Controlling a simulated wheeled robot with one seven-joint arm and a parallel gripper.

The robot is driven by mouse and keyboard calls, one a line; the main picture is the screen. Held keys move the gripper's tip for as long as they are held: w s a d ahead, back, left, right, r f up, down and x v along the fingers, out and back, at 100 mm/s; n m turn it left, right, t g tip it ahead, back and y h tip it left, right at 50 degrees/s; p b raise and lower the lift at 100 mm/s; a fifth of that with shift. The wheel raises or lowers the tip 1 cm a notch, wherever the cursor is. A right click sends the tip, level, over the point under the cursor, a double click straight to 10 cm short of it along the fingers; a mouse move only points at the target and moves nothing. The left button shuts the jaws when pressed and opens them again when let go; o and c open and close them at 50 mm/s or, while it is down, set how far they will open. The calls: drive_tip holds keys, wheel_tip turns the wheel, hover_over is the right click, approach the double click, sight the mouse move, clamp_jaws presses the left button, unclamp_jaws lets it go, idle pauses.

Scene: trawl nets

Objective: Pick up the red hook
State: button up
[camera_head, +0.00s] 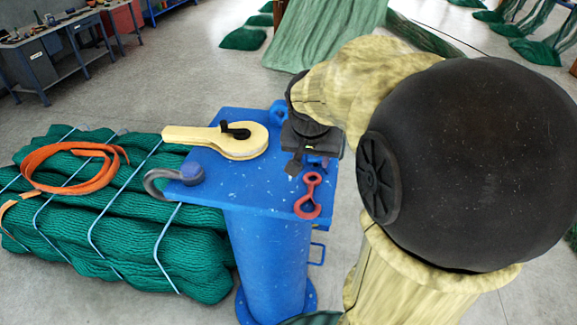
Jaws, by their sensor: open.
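The red hook (308,196) lies on the blue pedestal's top plate (255,185), close to its front right edge. It has a ring at each end, and its lower end reaches the plate's edge. My gripper (305,167) is open just behind the hook, over the right part of the plate. It points down, with nothing seen between its fingers. The fingertips show close to the hook's upper ring, but I cannot tell their height above the plate.
A cream and black pulley block (235,141) lies on the plate, left of my gripper. A grey shackle (172,180) with a blue pin sits at the left corner. Green bundled netting (130,215) with an orange strap (65,168) lies left. A workbench (60,45) stands at back left.

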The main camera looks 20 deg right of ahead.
hover_over(311, 186)
drive_tip(key=s+a, duration=0.1)
drive_tip(key=s, duration=0.1)
wheel_tip(311, 186, down, 8)
drive_tip(key=shift+a+f, duration=0.15)
drive_tip(key=shift+f, duration=0.1)
drive_tip(key=shift+x, duration=2.65)
drive_tip(key=shift+a, duration=0.1)
clamp_jaws()
drive_tip(key=shift+r, duration=0.1)
